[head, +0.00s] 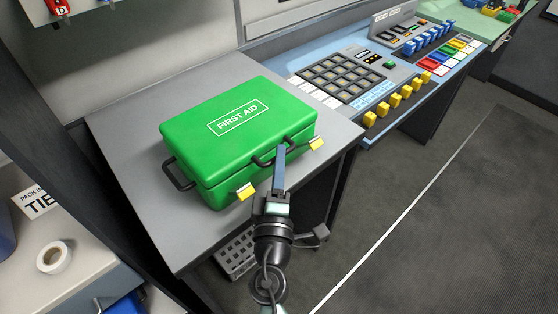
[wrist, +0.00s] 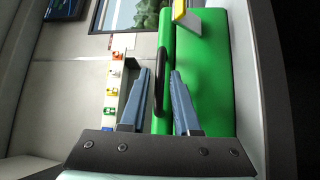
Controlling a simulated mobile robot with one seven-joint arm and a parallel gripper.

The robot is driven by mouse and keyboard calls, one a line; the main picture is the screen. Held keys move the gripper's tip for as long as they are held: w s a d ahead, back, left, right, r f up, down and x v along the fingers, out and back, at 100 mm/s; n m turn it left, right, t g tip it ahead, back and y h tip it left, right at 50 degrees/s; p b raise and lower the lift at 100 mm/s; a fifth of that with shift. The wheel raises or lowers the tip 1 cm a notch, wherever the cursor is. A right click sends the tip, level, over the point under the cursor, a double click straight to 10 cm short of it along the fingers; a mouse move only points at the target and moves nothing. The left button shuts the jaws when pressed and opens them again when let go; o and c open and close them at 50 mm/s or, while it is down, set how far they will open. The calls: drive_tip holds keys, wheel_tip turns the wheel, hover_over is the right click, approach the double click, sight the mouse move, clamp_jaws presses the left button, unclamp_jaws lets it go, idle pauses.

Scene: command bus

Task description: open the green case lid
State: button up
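The green case (head: 215,155), marked FIRST AID, lies on a grey table with its lid (head: 200,115) shut. Its front has a black handle (head: 262,160) and two yellow latches, one left (head: 245,191) and one right (head: 316,143); both stick outward. My gripper (head: 282,148) is at the front edge, by the handle's right end. In the wrist view, my gripper (wrist: 160,72) is open, with the black handle (wrist: 159,82) showing between its blue fingers. Whether the fingers touch the handle, I cannot tell. One yellow latch (wrist: 180,12) shows at the top of that view.
The grey table (head: 165,235) has bare surface around the case. A blue console (head: 340,55) with buttons and yellow switches adjoins on the right. A lower counter with a tape roll (head: 54,257) is at left. A grey crate (head: 235,255) is below. Floor on the right is clear.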

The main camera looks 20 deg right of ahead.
clamp_jaws()
idle(1.1)
